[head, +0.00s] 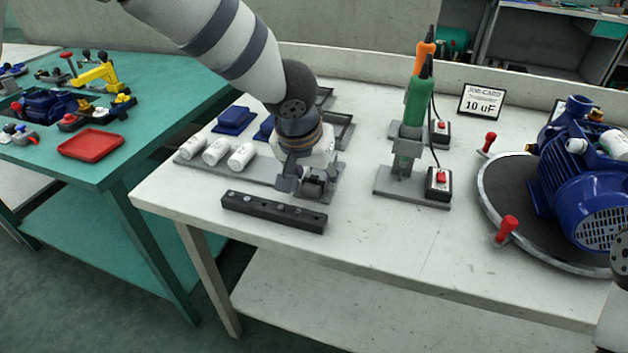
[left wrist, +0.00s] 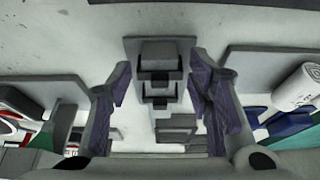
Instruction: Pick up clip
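In the left wrist view, dark clip-like blocks (left wrist: 160,58) sit one behind another on a narrow grey holder (left wrist: 130,45), between my left fingers. My left gripper (left wrist: 160,95) is open, with a purple-grey pad on each side and a gap between each pad and the blocks. In the head view my left gripper (head: 303,186) is low over the grey plate behind the black bar, and it hides most of the clips. My right gripper is out of view.
A black bar with holes (head: 273,212) lies in front of the gripper. White cylinders (head: 216,151) and blue parts (head: 234,119) are to its left. Upright green (head: 412,115) and orange-handled tools stand to the right. A blue motor (head: 585,200) sits on a turntable farther right. The table's front middle is clear.

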